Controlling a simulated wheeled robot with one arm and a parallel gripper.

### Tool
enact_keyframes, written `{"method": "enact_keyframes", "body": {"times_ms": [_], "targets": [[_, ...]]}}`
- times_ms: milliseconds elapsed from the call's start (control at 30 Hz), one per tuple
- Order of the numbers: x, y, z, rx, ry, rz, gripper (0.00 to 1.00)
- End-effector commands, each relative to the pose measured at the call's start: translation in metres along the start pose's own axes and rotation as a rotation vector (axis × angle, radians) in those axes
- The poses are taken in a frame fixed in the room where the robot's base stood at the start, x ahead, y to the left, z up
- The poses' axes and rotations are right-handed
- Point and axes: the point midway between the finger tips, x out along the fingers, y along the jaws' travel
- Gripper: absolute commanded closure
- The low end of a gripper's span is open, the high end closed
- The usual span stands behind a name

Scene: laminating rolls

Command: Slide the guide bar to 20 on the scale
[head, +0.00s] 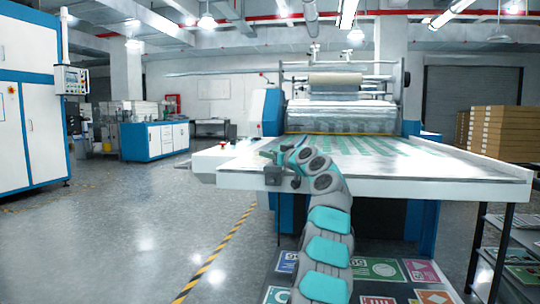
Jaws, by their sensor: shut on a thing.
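My arm reaches up from the bottom to the front left of the white feed table (460,178) of the laminating machine. My gripper (270,156) is at the table's front edge, small and dark, shut on a part of the guide bar. A dark block (272,177) sits at that edge right under the gripper. The bar's full length cannot be made out; my wrist and arm cover part of that area. The scale and its numbers cannot be read in this view.
The laminating rolls (340,117) stand behind the table between blue side housings. A red button (222,146) is on the table's left corner. Printed sheets (375,270) lie below the table front. Stacked boxes (495,130) are at right. The floor at left is clear.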

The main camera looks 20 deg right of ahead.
Motion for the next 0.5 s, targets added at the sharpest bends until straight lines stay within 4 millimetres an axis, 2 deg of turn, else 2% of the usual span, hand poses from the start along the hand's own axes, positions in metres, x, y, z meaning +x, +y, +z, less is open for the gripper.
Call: {"method": "enact_keyframes", "body": {"times_ms": [333, 500], "targets": [[-0.001, 0.001, 0.0, 0.0, 0.0, 0.0, 1.0], [-0.013, 0.012, 0.0, -0.002, 0.001, 0.0, 1.0]]}}
